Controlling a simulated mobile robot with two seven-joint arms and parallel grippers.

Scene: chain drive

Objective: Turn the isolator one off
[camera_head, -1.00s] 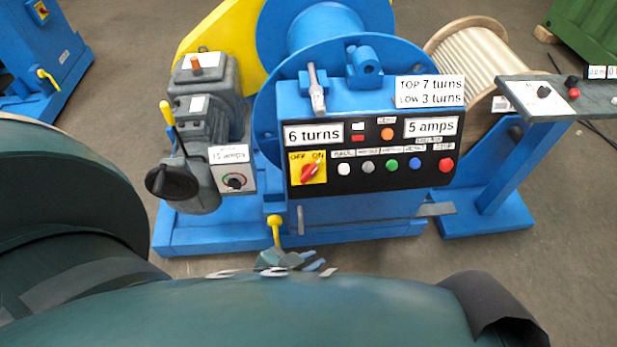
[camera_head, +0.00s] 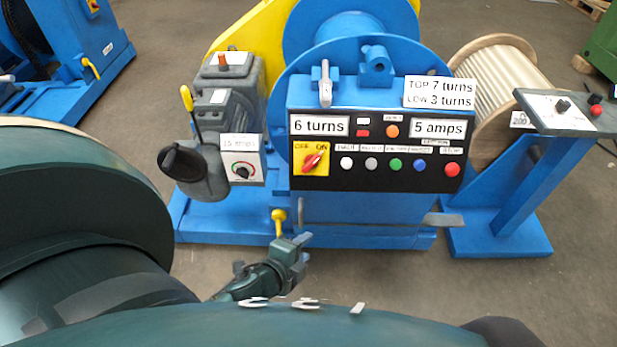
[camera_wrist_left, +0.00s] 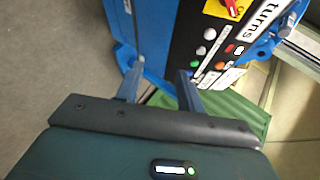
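A red rotary isolator handle (camera_head: 313,160) sits on a yellow OFF/ON plate (camera_head: 322,171) at the left end of the black control panel. The handle is tilted, its upper end toward ON. It also shows at the top of the left wrist view (camera_wrist_left: 234,8). No number on it is readable. My left gripper (camera_head: 302,249) is low in front of the blue machine, below the panel and apart from it. In the left wrist view its two fingers (camera_wrist_left: 158,88) stand apart with nothing between them. My right gripper is not in view.
The panel carries a row of push buttons (camera_head: 396,165) right of the isolator. A grey lever (camera_head: 325,84) stands above it. A yellow-handled lever (camera_head: 190,110) and black knob (camera_head: 182,162) stick out at left. A yellow-tipped rod (camera_head: 279,216) is near my gripper. A control stand (camera_head: 572,112) is at right.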

